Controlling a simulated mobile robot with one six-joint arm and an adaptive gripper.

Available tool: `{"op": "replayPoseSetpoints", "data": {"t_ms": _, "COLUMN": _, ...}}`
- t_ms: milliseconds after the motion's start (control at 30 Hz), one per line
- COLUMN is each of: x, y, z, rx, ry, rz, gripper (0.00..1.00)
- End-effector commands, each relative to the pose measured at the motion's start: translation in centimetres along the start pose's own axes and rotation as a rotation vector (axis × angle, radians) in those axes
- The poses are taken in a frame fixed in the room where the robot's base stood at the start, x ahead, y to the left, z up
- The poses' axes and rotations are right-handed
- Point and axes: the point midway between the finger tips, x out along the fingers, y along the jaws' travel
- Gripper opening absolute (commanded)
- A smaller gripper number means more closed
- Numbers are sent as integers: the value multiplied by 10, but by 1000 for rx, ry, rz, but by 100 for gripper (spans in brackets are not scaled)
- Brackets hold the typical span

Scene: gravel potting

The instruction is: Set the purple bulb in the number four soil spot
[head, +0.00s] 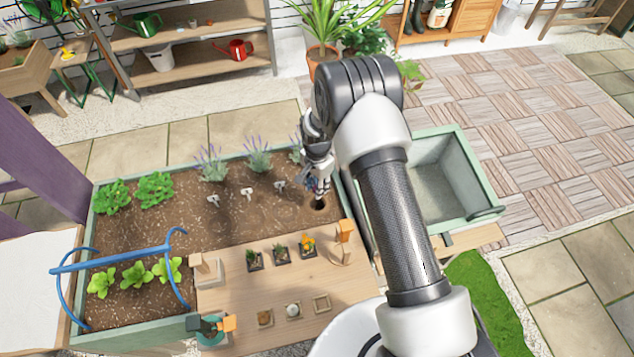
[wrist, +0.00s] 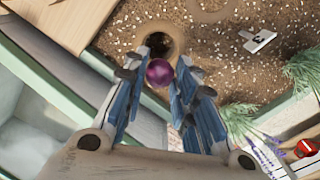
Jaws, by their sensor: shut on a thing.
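My gripper (head: 317,182) is over the right end of the soil bed. In the wrist view my gripper (wrist: 172,80) has its blue-padded fingers shut on the round purple bulb (wrist: 160,72). The bulb is hidden by the gripper in the head view. A dark hole in the soil (wrist: 159,40) shows just beyond the bulb; it also shows in the head view (head: 318,206), just below the gripper. I cannot tell the exact height of the bulb above it.
The green-edged planter (head: 160,340) holds lavender (head: 258,155) behind the markers and leafy plants at left. A wooden board (head: 245,290) in front carries small pots (head: 281,255) and square trays. A blue arched handle (head: 115,259) stands at left. An empty green crate (head: 480,214) is at right.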

Motion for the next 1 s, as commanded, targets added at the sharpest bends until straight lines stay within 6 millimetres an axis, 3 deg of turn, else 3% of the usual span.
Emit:
{"op": "replayPoseSetpoints", "data": {"t_ms": 267, "x": 16, "y": 0, "z": 0, "rx": 6, "ry": 0, "rz": 0, "gripper": 19}}
{"op": "replayPoseSetpoints", "data": {"t_ms": 733, "x": 70, "y": 0, "z": 0, "rx": 5, "ry": 0, "rz": 1, "gripper": 19}}
{"op": "replayPoseSetpoints", "data": {"t_ms": 1000, "x": 77, "y": 0, "z": 0, "rx": 5, "ry": 0, "rz": 0, "gripper": 19}}
